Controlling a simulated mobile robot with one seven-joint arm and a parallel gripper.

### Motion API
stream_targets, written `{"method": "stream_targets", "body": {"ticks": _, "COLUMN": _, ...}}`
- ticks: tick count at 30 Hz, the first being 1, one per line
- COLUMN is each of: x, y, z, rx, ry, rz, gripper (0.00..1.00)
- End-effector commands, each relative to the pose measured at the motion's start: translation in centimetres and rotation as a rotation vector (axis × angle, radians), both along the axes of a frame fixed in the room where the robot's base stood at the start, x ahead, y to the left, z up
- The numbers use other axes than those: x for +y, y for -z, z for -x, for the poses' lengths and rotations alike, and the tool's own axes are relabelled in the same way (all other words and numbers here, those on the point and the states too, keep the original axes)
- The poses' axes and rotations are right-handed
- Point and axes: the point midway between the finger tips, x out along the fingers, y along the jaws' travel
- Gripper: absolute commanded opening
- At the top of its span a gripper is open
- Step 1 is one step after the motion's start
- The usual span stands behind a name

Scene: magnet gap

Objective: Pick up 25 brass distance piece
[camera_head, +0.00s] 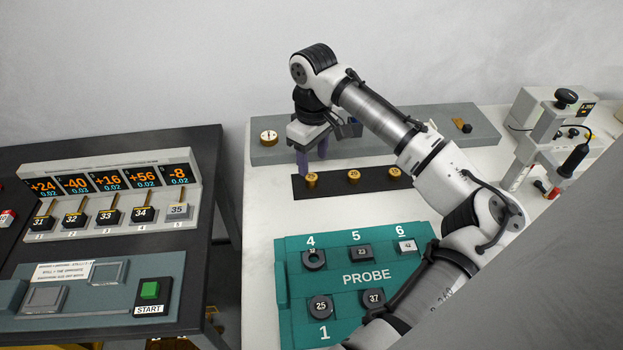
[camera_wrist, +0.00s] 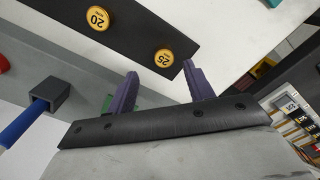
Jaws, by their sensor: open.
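The 25 brass distance piece (camera_wrist: 164,58) is a short round brass disc standing on a black strip (camera_wrist: 130,32). In the wrist view it lies just beyond and between my fingertips. In the head view it is the leftmost brass piece (camera_head: 311,180) on the strip, its number too small to read there. My gripper (camera_wrist: 160,70) is open and empty, with purple fingers. In the head view, my gripper (camera_head: 313,160) points down just above and behind the left end of the strip. I cannot tell whether a finger touches the piece.
The 20 brass piece (camera_wrist: 98,18) stands beside it on the strip, with another brass piece (camera_head: 395,174) farther right. A green PROBE tray (camera_head: 283,290) is in front. White table is bare between them.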

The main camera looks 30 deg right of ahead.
Motion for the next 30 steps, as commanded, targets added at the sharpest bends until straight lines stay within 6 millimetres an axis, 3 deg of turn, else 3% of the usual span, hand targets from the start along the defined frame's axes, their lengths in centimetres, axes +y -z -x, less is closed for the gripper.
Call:
{"method": "stream_targets", "body": {"ticks": 10, "x": 0.6, "y": 4.4, "z": 0.3, "rx": 0.001, "ry": 0.0, "rz": -0.001, "gripper": 0.52}}
{"method": "stream_targets", "body": {"ticks": 19, "x": 0.6, "y": 5.1, "z": 0.3, "rx": 0.0, "ry": 0.0, "rz": 0.0, "gripper": 0.52}}
{"method": "stream_targets", "body": {"ticks": 30, "x": 0.6, "y": 5.0, "z": 0.3, "rx": 0.0, "ry": 0.0, "rz": 0.0, "gripper": 0.05}}
